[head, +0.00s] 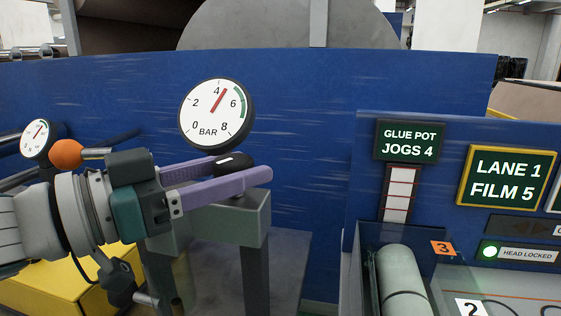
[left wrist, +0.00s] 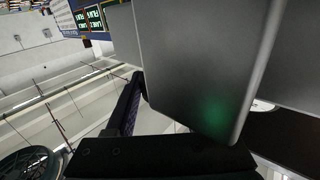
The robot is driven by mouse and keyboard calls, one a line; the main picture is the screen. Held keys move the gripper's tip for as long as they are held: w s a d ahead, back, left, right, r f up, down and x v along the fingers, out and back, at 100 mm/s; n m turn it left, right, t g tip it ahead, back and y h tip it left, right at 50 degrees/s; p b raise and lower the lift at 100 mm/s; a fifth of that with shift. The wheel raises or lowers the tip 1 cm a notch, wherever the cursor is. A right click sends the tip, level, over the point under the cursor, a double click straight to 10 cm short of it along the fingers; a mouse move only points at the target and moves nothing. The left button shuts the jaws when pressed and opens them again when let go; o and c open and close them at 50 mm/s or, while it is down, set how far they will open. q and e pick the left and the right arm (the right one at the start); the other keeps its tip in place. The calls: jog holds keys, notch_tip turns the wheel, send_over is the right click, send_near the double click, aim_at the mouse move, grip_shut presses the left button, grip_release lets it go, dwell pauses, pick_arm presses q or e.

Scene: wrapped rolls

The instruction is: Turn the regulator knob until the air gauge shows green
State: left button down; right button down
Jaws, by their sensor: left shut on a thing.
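The round air gauge (head: 216,113) is on the blue panel, with a white face marked 0 to 8 BAR. Its red needle points between 4 and 6, just short of the green arc on the right of the dial. The black regulator knob (head: 236,159), with a white mark on top, is below the gauge on a grey-green bracket. My left gripper (head: 238,169) reaches in from the left, its purple fingers on either side of the knob, shut on it. The fingers hide part of the knob. In the left wrist view a grey block fills the middle and I cannot make out the knob.
A smaller gauge (head: 39,138) and an orange ball handle (head: 66,154) are at the left, close to my left arm. A yellow box (head: 75,285) lies below it. On the right are the glue pot sign (head: 409,142), the lane sign (head: 505,177) and a pale roller (head: 402,280).

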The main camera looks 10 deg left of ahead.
pick_arm(q)
jog(key=shift+w+a+f+m+g+h+b, duration=0.1)
jog(key=shift+m+g+h+b, duration=0.45)
jog(key=shift+m+g+h, duration=0.6)
jog(key=shift+f+m+g+h+b, duration=0.1)
jog(key=shift+m+g+h+b, duration=0.55)
jog(key=shift+g, duration=0.7)
jog(key=shift+m, duration=0.3)
jog(key=c, duration=0.6)
grip_release()
jog(key=o, duration=0.3)
jog(key=shift+r, duration=0.1)
jog(key=shift+o, duration=0.2)
jog(key=b+v, duration=0.1)
jog(key=v, duration=0.8)
jog(key=shift+w+f+b, duration=0.1)
jog(key=shift+f+b, duration=0.15)
jog(key=shift+b, duration=0.05)
jog(key=shift+s+a+r, duration=0.15)
jog(key=shift+s+a, duration=0.05)
jog(key=shift+a, duration=0.2)
